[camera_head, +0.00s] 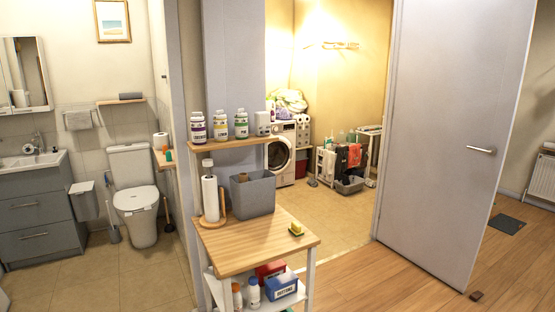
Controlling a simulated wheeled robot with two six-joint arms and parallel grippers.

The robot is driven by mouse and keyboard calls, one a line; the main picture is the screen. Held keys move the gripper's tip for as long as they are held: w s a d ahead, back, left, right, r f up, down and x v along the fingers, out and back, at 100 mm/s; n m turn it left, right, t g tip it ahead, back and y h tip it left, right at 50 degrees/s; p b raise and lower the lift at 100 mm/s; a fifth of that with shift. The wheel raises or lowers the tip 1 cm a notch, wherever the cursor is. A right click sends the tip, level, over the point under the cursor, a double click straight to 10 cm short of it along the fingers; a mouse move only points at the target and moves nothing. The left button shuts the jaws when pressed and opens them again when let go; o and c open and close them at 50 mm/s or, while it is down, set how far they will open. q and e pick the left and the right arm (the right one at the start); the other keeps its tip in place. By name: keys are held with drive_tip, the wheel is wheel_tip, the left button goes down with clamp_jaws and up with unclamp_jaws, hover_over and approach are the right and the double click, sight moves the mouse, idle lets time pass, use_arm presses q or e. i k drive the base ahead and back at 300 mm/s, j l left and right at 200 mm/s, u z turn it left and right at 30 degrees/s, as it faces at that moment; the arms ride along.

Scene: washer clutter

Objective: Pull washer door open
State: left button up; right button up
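A white front-loading washer (283,152) stands in the far corner of the lit room at the back centre. Its round door (279,156) with dark glass faces the front and looks shut, though its left part is hidden by the shelf and grey bin in front. A pile of laundry (290,101) sits on top of the washer. Neither of my grippers is in view.
A wooden cart (254,249) with a paper roll, grey bin (253,193) and sponge stands in front. A large grey door (449,130) stands at the right of the opening. Tiled floor (325,217) between is clear.

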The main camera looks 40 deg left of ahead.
sight(289, 148)
drive_tip(key=i+j+u, duration=0.1)
drive_tip(key=i, duration=0.25)
drive_tip(key=i+j+u, duration=0.15)
drive_tip(key=i, duration=0.2)
drive_tip(key=i+z, duration=0.2)
drive_tip(key=i, duration=0.25)
drive_tip(key=i+z, duration=0.2)
drive_tip(key=i, duration=0.25)
drive_tip(key=i+j+z, duration=0.15)
drive_tip(key=i, duration=0.3)
drive_tip(key=i+j+z, duration=0.2)
drive_tip(key=i, duration=0.25)
drive_tip(key=i+u, duration=0.35)
drive_tip(key=i, duration=0.15)
drive_tip(key=i+l+u, duration=0.1)
drive_tip(key=i+u, duration=0.3)
drive_tip(key=i+l+u, duration=0.35)
drive_tip(key=i, duration=0.25)
drive_tip(key=i+j+u, duration=0.3)
drive_tip(key=i+u, duration=0.15)
drive_tip(key=i+j+u, duration=0.1)
drive_tip(key=i+u, duration=0.3)
drive_tip(key=i+l+u, duration=0.1)
drive_tip(key=i+u, duration=0.35)
drive_tip(key=i, duration=0.15)
drive_tip(key=i+z, duration=0.1)
drive_tip(key=i, duration=1.6)
